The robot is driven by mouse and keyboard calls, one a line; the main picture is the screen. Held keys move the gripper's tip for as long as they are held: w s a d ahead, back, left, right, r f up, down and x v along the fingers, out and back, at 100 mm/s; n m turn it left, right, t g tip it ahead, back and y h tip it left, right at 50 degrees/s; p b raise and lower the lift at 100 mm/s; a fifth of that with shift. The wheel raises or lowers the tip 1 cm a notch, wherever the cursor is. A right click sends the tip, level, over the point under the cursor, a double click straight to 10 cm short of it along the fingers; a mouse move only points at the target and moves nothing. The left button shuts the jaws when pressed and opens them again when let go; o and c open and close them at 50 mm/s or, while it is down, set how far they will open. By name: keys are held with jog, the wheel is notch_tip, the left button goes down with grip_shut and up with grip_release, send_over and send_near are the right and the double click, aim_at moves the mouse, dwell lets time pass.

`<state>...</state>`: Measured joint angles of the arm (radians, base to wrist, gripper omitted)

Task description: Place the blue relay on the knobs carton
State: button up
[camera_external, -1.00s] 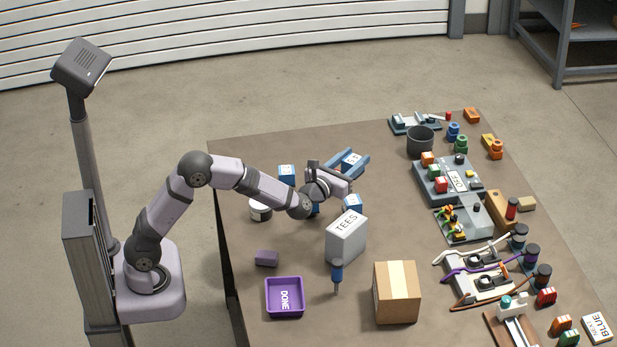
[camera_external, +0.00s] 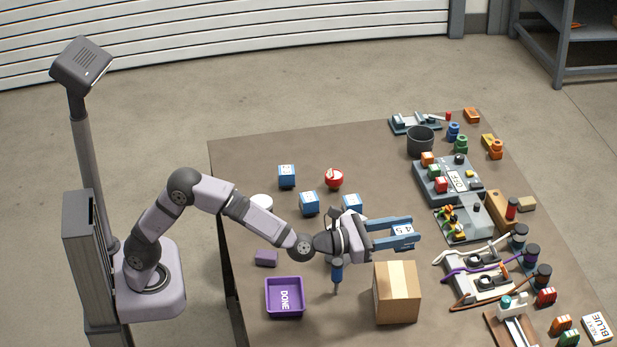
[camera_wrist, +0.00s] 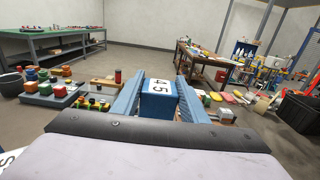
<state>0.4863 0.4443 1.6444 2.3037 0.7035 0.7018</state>
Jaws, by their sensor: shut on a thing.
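My gripper (camera_external: 403,235) is shut on a blue relay (camera_external: 402,229), a blue block with a white label reading 45. In the wrist view the relay (camera_wrist: 158,98) sits between the two blue fingers, label up. In the external view it is held above the table, up and behind a tan cardboard carton (camera_external: 397,292). No lettering shows on this carton, so I cannot tell that it is the knobs carton. The grey TEES carton is mostly hidden behind my wrist. Other blue blocks (camera_external: 287,176), (camera_external: 309,203) and (camera_external: 352,203) stand on the table.
A purple DONE tray (camera_external: 285,312), a purple block (camera_external: 266,258) and a blue-handled screwdriver (camera_external: 337,275) are near the front. Devices with cables (camera_external: 487,275) and a grey panel (camera_external: 448,180) fill the right side.

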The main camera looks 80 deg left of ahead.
jog(key=shift+d+f, duration=0.2)
send_over(395, 280)
jog(key=shift+w+f+p, duration=0.15)
jog(key=shift+w+f, duration=0.05)
jog(key=shift+f, duration=2.3)
jog(key=shift+w+f+p, duration=0.15)
jog(key=shift+f, duration=2.35)
jog(key=shift+f+b, duration=0.2)
jog(key=shift+b, duration=0.1)
jog(key=o, duration=1.1)
jog(key=shift+r+p, duration=0.25)
jog(key=shift+p, duration=0.1)
jog(key=shift+s+f, duration=0.1)
jog(key=shift+s, duration=0.3)
jog(key=s+b, duration=0.2)
jog(key=s, duration=0.9)
jog(key=shift+s, duration=0.15)
